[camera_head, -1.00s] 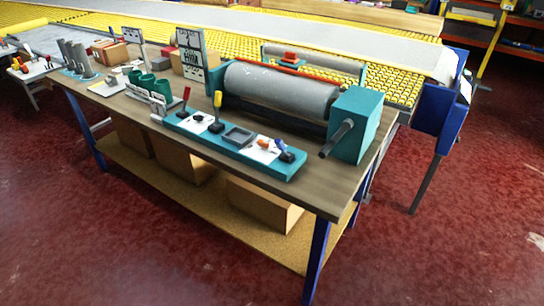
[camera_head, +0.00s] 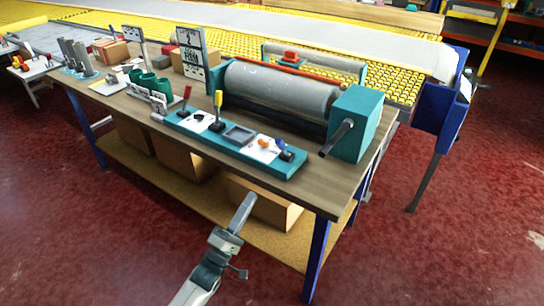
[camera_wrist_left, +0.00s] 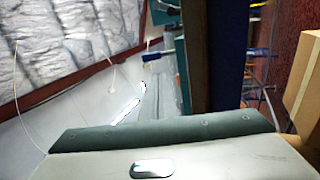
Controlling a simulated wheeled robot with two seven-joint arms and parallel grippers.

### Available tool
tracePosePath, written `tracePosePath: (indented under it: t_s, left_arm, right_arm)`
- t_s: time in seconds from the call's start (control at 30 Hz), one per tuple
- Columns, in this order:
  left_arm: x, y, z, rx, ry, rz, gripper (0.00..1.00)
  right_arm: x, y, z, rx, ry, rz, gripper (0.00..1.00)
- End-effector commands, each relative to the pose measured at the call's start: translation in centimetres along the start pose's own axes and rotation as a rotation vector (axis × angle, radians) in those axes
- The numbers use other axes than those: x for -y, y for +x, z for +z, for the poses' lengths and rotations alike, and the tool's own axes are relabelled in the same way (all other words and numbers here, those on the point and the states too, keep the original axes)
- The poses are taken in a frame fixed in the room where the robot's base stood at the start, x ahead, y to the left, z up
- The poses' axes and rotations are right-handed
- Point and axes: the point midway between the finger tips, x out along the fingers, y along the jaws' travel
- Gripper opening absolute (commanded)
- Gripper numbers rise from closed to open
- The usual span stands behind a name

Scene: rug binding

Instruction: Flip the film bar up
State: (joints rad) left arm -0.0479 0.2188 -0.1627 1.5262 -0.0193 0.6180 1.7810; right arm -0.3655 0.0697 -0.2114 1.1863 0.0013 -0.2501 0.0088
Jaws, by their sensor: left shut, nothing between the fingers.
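The roller machine stands on the workbench in the head view, with a large grey roller (camera_head: 282,90) between teal end housings. Behind the roller is a grey crossbar (camera_head: 318,62) on teal side arms, with a red rod and red block (camera_head: 290,57) near it. I cannot tell for sure which of these is the film bar. My left gripper (camera_head: 243,208) is shut and empty, in front of the bench below the tabletop edge, well apart from the machine. My right gripper is out of view.
A teal control panel (camera_head: 226,144) with levers lines the bench front. A crank (camera_head: 337,138) sticks out from the right housing. Cardboard boxes (camera_head: 262,203) sit on the lower shelf; one box (camera_wrist_left: 303,95) shows in the left wrist view. Red floor is clear in front.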

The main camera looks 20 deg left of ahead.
Motion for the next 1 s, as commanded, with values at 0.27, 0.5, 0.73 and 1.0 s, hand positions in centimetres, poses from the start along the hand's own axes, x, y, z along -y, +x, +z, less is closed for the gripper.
tracePosePath:
  t_s: [0.27,0.5,0.73,1.0]
  left_arm:
    - [-1.6,0.8,-0.1,0.014,-0.055,0.052,0.00]
    - [-1.6,0.8,-0.1,0.013,-0.054,0.050,0.00]
    - [-1.7,1.7,-0.1,0.013,-0.053,0.051,0.00]
    - [-2.0,5.1,-0.1,0.012,-0.053,0.051,0.00]
  right_arm:
    - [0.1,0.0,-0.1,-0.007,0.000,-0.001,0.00]
    - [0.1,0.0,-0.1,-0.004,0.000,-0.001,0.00]
    - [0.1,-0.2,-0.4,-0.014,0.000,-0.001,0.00]
    - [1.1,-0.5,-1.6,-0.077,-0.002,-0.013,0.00]
